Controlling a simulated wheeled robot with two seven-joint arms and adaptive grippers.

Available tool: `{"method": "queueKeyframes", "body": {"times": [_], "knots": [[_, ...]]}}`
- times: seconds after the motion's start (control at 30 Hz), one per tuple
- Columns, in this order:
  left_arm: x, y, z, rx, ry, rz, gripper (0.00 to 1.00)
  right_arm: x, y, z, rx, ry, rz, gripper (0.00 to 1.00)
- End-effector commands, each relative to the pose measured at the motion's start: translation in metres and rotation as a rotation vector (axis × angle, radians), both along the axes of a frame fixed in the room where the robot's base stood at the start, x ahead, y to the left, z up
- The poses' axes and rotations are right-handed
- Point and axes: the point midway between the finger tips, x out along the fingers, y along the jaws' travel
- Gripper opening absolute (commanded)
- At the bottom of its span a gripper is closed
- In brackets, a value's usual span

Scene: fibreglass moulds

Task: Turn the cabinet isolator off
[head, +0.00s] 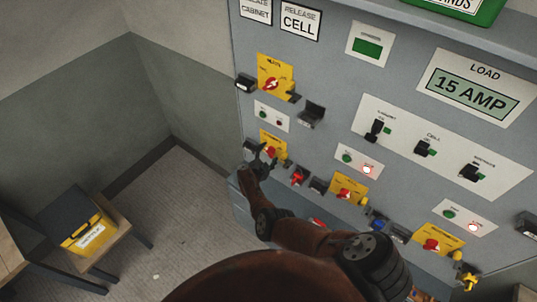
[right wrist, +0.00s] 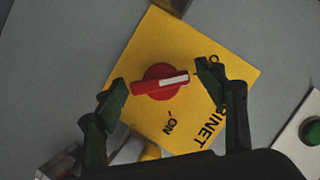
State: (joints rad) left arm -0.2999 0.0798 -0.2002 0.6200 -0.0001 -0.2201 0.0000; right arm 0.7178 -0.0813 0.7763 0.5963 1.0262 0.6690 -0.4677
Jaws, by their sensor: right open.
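The cabinet isolator is a red rotary knob (right wrist: 160,82) with a white pointer bar on a yellow plate (right wrist: 185,50). In the right wrist view the white bar points right and slightly up. An ON label lies below the knob, and another label at upper right is partly hidden by a finger. My right gripper (right wrist: 162,87) is open, with one finger on each side of the knob and gaps to it. In the head view my right gripper (head: 262,162) is in front of the yellow plate (head: 266,136), partly covering it. My left gripper is not in view.
Other yellow isolator plates (head: 275,75) (head: 348,188) (head: 438,240) sit on the grey panel. A small indicator plate (head: 271,116) is just above. Black and red parts jut out nearby. A yellow box (head: 88,238) stands on a stool at left.

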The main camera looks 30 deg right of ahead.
Motion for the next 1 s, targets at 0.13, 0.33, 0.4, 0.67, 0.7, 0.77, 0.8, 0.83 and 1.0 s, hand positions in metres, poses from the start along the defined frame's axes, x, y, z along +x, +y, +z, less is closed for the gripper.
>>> {"method": "queueKeyframes", "body": {"times": [0.13,0.33,0.4,0.67,0.7,0.77,0.8,0.83,1.0], "knots": [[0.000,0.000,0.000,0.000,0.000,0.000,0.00,0.000,0.000,0.001,-0.001,-0.002,0.000,0.64],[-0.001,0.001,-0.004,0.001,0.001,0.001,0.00,0.000,-0.001,-0.001,0.012,-0.034,0.000,0.64],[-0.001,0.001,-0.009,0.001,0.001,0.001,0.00,-0.001,-0.001,-0.003,0.027,-0.074,-0.001,0.64],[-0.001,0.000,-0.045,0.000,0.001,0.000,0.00,-0.002,-0.001,-0.008,0.142,-0.349,0.001,0.64],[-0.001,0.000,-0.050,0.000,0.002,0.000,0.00,-0.002,-0.001,-0.008,0.155,-0.385,0.001,0.64],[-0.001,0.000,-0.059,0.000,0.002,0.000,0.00,-0.001,-0.001,-0.008,0.179,-0.438,0.001,0.64],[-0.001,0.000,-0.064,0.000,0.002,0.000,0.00,-0.001,-0.001,-0.008,0.192,-0.470,0.000,0.64],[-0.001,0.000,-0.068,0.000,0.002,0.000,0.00,-0.001,-0.001,-0.008,0.202,-0.493,0.001,0.64],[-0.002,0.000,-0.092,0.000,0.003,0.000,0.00,-0.001,-0.001,-0.008,0.252,-0.615,0.001,0.64]]}}
